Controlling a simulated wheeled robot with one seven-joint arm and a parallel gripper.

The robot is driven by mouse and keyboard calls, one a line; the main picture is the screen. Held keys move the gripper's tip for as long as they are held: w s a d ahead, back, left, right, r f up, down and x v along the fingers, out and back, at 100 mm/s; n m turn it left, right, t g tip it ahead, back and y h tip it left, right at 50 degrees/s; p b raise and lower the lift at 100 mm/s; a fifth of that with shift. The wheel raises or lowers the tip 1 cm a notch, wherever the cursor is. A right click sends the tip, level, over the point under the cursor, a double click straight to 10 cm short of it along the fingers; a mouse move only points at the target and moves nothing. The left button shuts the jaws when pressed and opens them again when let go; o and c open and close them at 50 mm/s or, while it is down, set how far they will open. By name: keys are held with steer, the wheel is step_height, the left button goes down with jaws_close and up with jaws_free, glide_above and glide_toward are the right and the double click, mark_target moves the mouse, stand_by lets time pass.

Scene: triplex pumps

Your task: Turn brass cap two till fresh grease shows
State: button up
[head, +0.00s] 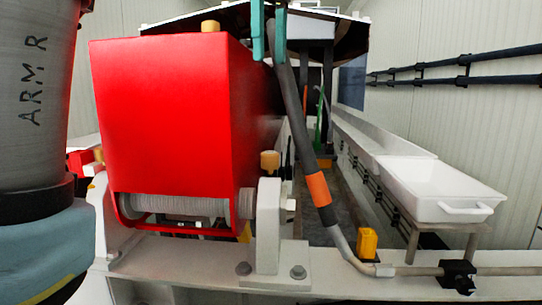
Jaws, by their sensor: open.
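Several brass-coloured caps show in the head view. One brass cap (270,162) stands upright on the pale bearing post right of the red cover. Another brass cap (210,27) shows above the red cover's top edge. A third cap (98,155) is partly hidden at left beside my arm. I see no number on them, so I cannot tell which is cap two, and no grease is visible. My gripper (269,58) shows at the top as two teal fingers pointing down, apart and above the post cap. A dark hose shows between or behind them; I cannot tell which.
The big red cover (165,110) fills the left centre. The hose's orange band (318,189) hangs right of the post and joins a pipe by a yellow block (367,242). White trays (440,190) stand at right. Dark rails run along the right wall.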

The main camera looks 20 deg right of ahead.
steer(key=b, duration=0.9)
glide_toward(270, 152)
step_height(270, 152, down, 10)
steer(key=shift+r, duration=0.1)
jaws_close()
stand_by(0.5)
